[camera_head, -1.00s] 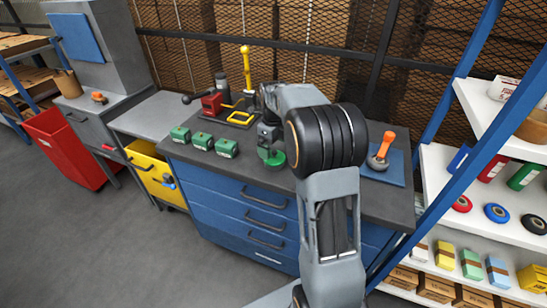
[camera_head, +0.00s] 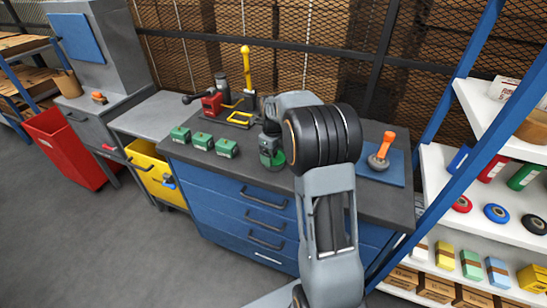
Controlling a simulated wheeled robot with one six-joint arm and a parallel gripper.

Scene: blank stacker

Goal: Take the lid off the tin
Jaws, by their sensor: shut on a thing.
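A small round green tin (camera_head: 273,160) stands on the dark bench top, right of three green boxes. My gripper (camera_head: 270,146) points down at the tin's top and is shut on its lid. The lid is mostly hidden by the fingers and is too small to make out clearly. I cannot tell whether there is a gap between lid and tin.
The three green boxes (camera_head: 203,141) sit left of the tin. A red and yellow lever device (camera_head: 213,103) stands behind them. An orange-handled tool (camera_head: 381,152) rests on a blue mat (camera_head: 396,172) at the right. Shelves (camera_head: 480,224) stand further right.

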